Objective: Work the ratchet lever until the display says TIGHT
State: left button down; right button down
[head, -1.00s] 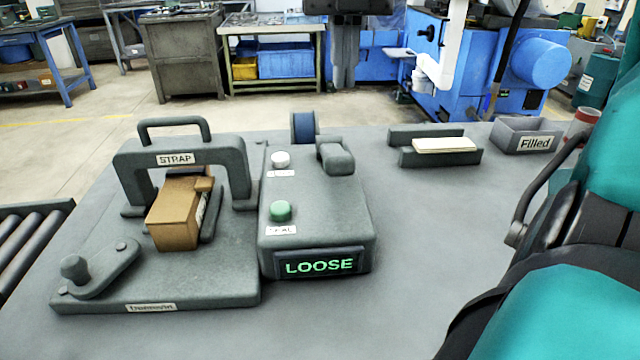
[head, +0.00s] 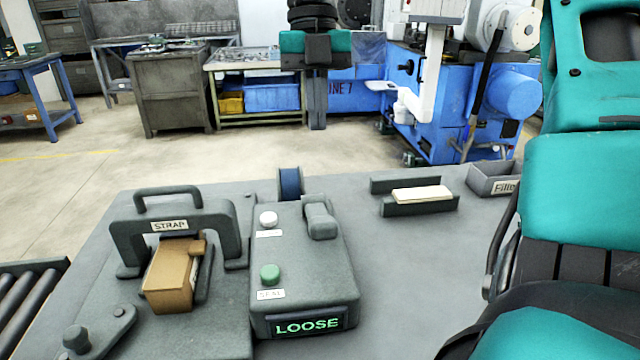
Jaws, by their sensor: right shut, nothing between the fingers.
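The display (head: 308,326) on the front of the grey control box (head: 335,275) reads LOOSE in green letters. A brown carton (head: 170,280) stands tilted in the picture under the arch labelled STRAP (head: 170,226). My right gripper (head: 317,127) hangs fingers down at the top centre, shut and empty, well away from the lever and the box. My left gripper is not in view.
The box carries a white button (head: 268,219), a green button (head: 270,274) marked SEAL and a grey handle (head: 320,217). A blue reel (head: 290,184) is behind it. A grey holder (head: 420,207) and a tray (head: 492,180) stand at the right. Bare table lies between.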

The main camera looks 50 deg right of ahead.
dwell(0.3)
send_near(321, 221)
jog(key=b+x, duration=0.1)
jog(key=x, duration=0.5)
jog(key=shift+s+f, duration=0.1)
jog(key=shift+f, duration=0.3)
